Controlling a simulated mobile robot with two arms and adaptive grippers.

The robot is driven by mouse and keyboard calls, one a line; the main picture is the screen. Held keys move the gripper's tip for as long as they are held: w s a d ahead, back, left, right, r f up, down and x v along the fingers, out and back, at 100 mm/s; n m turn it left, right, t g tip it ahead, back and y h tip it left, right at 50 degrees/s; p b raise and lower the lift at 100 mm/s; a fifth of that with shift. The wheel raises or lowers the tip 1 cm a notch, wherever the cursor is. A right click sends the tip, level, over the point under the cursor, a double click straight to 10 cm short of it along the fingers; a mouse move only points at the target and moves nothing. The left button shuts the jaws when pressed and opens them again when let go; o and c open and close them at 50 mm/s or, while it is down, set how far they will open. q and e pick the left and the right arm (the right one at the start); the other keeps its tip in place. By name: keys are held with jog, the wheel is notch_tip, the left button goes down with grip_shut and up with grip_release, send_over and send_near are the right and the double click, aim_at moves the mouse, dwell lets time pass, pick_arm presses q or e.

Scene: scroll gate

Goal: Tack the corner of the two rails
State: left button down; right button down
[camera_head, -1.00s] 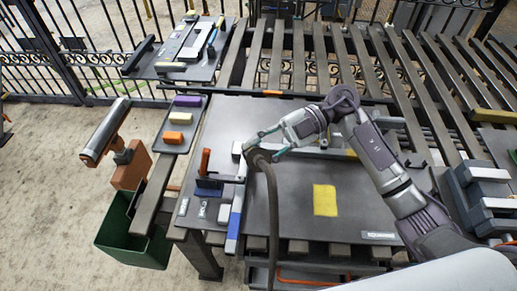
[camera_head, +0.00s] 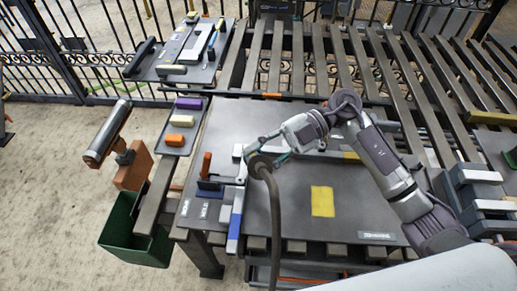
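One rail, a silver and blue bar (camera_head: 235,229), lies along the left side of the dark table and points toward me. The other rail, a grey bar (camera_head: 378,140), lies along the back of the table, partly behind my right arm. Their corner is largely hidden by my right gripper (camera_head: 267,152). That gripper's teal-edged fingers are around a dark torch-like tool (camera_head: 260,164) with a thick hose hanging toward me. Whether the tool touches the corner cannot be told. A clamp with an orange handle (camera_head: 206,165) stands beside the left rail. My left gripper is not in view.
A yellow square (camera_head: 322,201) marks the table (camera_head: 292,215). A tray with purple, cream and orange blocks (camera_head: 181,121) is at the left, above a green bin (camera_head: 130,235). A grey vise-like fixture (camera_head: 478,193) stands at the right. Slats run behind.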

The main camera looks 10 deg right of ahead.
aim_at(265, 161)
jog(key=shift+s+r+p, duration=1.1)
jog(key=shift+r+p, duration=0.2)
jog(key=shift+p, duration=0.15)
jog(key=shift+s+r+p, duration=1.1)
jog(key=shift+r+p, duration=0.2)
jog(key=shift+p, duration=0.15)
jog(key=shift+s+r+p, duration=0.2)
jog(key=shift+s+p, duration=0.1)
jog(key=shift+s, duration=0.05)
